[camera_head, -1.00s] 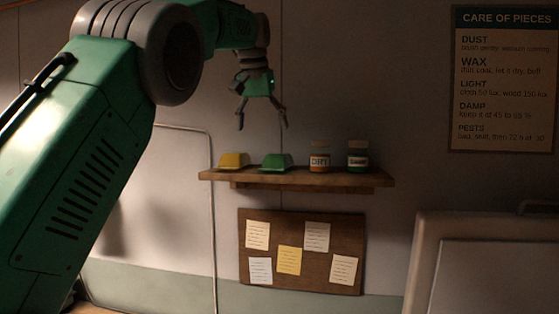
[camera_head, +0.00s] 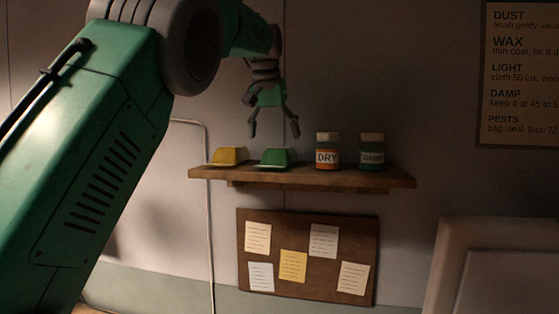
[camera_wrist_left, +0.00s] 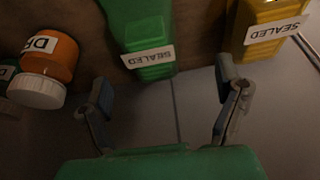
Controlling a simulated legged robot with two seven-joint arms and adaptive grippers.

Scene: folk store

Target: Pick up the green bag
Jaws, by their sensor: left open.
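The green bag (camera_head: 275,158) sits on the wooden shelf (camera_head: 330,178), between a yellow bag (camera_head: 229,156) and a jar labelled DRY (camera_head: 327,152). In the left wrist view the green bag (camera_wrist_left: 142,45) carries a white label reading SEALED. My left gripper (camera_head: 273,133) is open and empty, a little above the green bag and apart from it. In the left wrist view its fingers (camera_wrist_left: 165,108) are spread wide, with the green bag beyond them and nearer the left finger. My right gripper is not in view.
The yellow bag (camera_wrist_left: 272,30) and the orange DRY jar (camera_wrist_left: 50,58) flank the green bag closely. A second jar (camera_head: 372,152) stands further right on the shelf. A pinned board (camera_head: 245,285) hangs below. The air above the shelf is clear.

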